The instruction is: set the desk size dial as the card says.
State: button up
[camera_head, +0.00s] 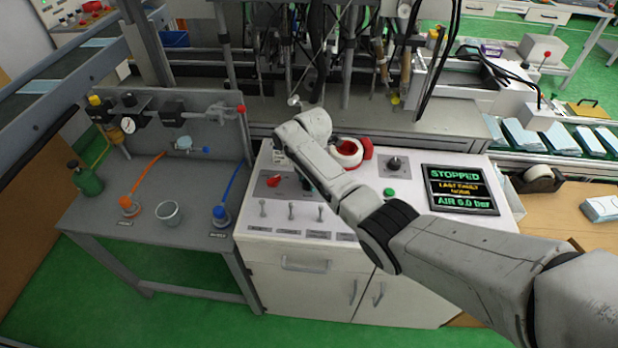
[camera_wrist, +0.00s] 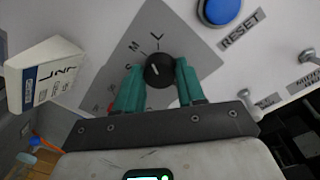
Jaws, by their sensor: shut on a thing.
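The size dial (camera_wrist: 160,64) is a round black knob with a pale pointer mark, on a grey plate (camera_wrist: 180,40) with letters around it, M and L among them. I cannot tell for sure which letter the mark points at. My gripper (camera_wrist: 158,74) has its two teal fingers on either side of the knob and is shut on it. A white card block (camera_wrist: 45,72) with dark lettering stands at the left in the wrist view; its words are not clearly readable. In the head view my arm covers most of the dial.
A blue button (camera_wrist: 220,9) labelled RESET is beside the dial plate.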

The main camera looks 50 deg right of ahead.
jog(key=shift+m, duration=1.5)
jog(key=o, duration=1)
jog(key=shift+o, duration=0.2)
notch_tip(320, 180, up, 11)
jog(key=shift+s+a, duration=0.15)
jog(key=shift+s, duration=0.15)
jog(key=shift+f, duration=0.1)
